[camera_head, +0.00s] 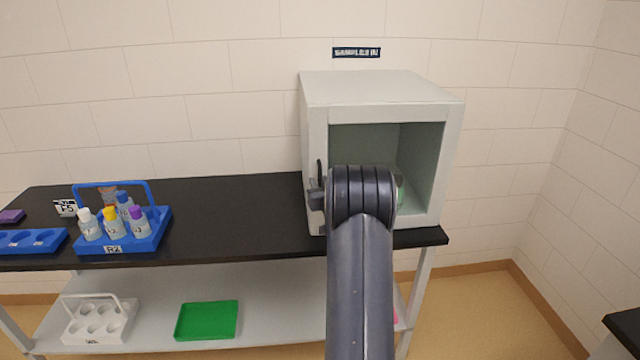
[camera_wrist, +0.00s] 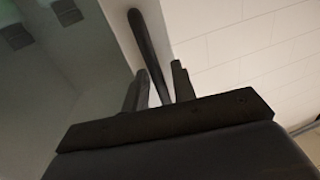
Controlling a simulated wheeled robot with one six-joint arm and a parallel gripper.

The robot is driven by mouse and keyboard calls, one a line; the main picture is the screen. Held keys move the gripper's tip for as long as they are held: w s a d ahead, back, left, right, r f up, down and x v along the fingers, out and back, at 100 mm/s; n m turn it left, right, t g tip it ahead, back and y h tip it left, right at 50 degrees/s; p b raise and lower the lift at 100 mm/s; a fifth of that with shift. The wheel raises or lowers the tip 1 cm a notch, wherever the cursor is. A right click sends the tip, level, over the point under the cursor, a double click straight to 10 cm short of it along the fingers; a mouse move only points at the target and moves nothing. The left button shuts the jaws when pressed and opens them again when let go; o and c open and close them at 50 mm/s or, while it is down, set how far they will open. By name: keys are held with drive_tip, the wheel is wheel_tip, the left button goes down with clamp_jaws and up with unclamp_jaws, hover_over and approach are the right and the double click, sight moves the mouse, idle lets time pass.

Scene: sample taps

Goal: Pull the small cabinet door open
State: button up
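The small cabinet (camera_head: 385,88) is a pale box on the right end of the black bench. Its front shows a pale frame around a greenish area; I cannot tell whether this is tinted glass or an opening. A dark vertical handle (camera_head: 319,170) is on the left front strip. My gripper (camera_head: 316,192) is at this handle, mostly hidden behind my arm. In the wrist view the handle (camera_wrist: 146,48) runs between the two fingers of my gripper (camera_wrist: 158,88). The fingers stand apart on either side of it, with a visible gap on the right.
On the black bench (camera_head: 240,215) stands a blue carrier (camera_head: 160,232) with several capped bottles, left of the cabinet. A blue rack (camera_head: 35,241) is farther left. The lower shelf holds a green tray (camera_head: 207,320) and a white carrier (camera_head: 100,322). The bench between carrier and cabinet is clear.

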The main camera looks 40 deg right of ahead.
drive_tip(key=shift+c, duration=0.4)
clamp_jaws()
